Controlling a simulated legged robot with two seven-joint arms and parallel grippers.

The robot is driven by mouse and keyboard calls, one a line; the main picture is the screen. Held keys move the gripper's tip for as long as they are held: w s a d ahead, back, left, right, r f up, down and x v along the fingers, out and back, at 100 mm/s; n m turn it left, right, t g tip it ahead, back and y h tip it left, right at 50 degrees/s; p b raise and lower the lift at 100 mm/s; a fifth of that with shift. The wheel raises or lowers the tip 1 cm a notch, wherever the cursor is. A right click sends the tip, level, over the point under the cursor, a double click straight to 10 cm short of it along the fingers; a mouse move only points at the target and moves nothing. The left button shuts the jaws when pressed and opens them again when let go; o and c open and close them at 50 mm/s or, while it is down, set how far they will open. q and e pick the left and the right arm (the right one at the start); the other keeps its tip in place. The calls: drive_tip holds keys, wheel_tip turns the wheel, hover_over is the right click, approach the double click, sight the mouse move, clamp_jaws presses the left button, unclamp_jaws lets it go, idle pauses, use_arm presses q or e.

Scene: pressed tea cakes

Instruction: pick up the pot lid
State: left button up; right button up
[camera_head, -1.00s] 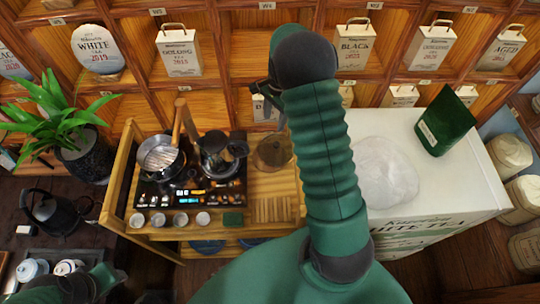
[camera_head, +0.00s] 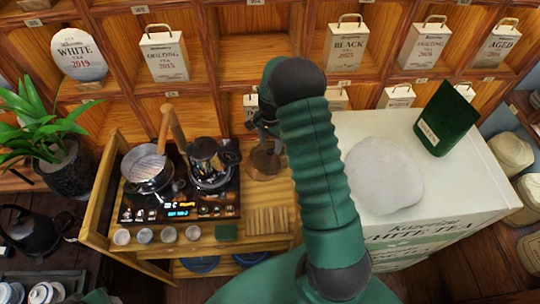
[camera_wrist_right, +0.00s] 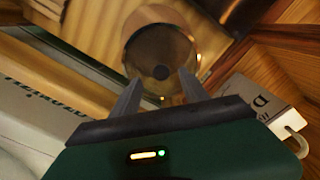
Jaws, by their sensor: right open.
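The pot lid (camera_head: 264,162) is a round brownish glass lid lying on the wooden stand, right of the hob. In the right wrist view the lid (camera_wrist_right: 184,50) shows from above with a dark round knob at its centre. My right gripper (camera_head: 263,140) is above the lid and partly hidden by my own arm in the head view. In the wrist view the right gripper (camera_wrist_right: 158,77) is open and empty, its two fingertips framing the knob. I cannot tell how high the fingertips are above it. My left gripper is not in view.
A pan with a strainer (camera_head: 146,165) and a dark pot (camera_head: 208,158) stand on the hob. Small cups (camera_head: 145,235) line the front edge. A white cabinet (camera_head: 440,190) with a pale round lump (camera_head: 385,175) is at right. Shelves with tea bags (camera_head: 163,53) stand behind.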

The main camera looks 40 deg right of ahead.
sight(270, 150)
drive_tip(key=f, duration=0.3)
drive_tip(key=shift+w+d+f, duration=0.1)
drive_tip(key=shift+w+f, duration=0.15)
clamp_jaws()
idle(1.1)
